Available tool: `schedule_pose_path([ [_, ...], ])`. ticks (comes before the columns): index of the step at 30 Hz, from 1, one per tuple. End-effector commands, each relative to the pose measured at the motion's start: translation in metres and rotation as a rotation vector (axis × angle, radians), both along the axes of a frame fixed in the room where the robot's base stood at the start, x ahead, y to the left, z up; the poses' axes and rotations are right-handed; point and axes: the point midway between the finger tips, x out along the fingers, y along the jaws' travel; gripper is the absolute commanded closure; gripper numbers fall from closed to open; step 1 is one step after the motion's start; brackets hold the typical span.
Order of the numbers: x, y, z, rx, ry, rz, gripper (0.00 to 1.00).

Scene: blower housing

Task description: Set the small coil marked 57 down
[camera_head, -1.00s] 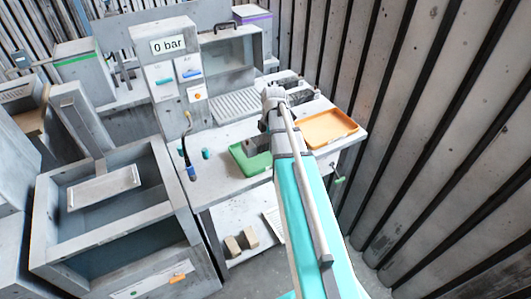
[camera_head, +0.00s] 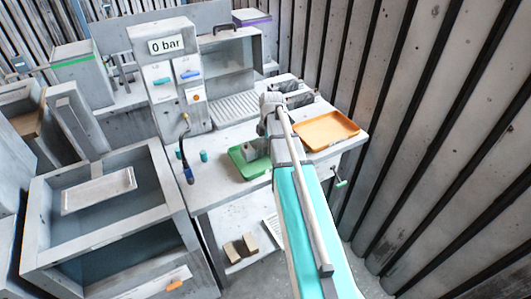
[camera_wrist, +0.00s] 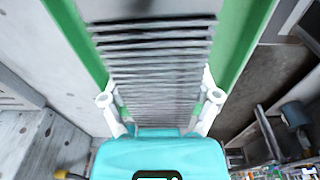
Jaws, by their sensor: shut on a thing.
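A grey finned block, which I take to be the small coil (camera_wrist: 155,60), fills the middle of the wrist view; no 57 mark is legible. My gripper (camera_wrist: 160,100) is shut on it, with a white finger at each side. The green tray (camera_wrist: 90,45) shows along both sides of the coil in the wrist view. In the head view the green tray (camera_head: 240,168) lies on the bench, with a grey block, probably the coil, over it. My arm hides part of the tray. Whether the coil touches the tray floor I cannot tell.
An orange tray (camera_head: 325,131) lies on the bench right of my arm. A turquoise cylinder (camera_head: 204,156) and a dark cable tool (camera_head: 187,165) stand left of the green tray. A panel reading 0 bar (camera_head: 167,45) rises behind. A corrugated wall (camera_head: 430,130) bounds the right.

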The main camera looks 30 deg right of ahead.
Motion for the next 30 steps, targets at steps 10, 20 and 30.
schedule_pose_path([
  [10,-0.001,0.001,-0.026,0.0,0.0,0.001,0.81],
  [20,-0.001,0.001,-0.026,0.0,0.0,0.001,0.81],
  [30,-0.001,0.001,-0.029,0.0,0.0,0.001,0.0],
])
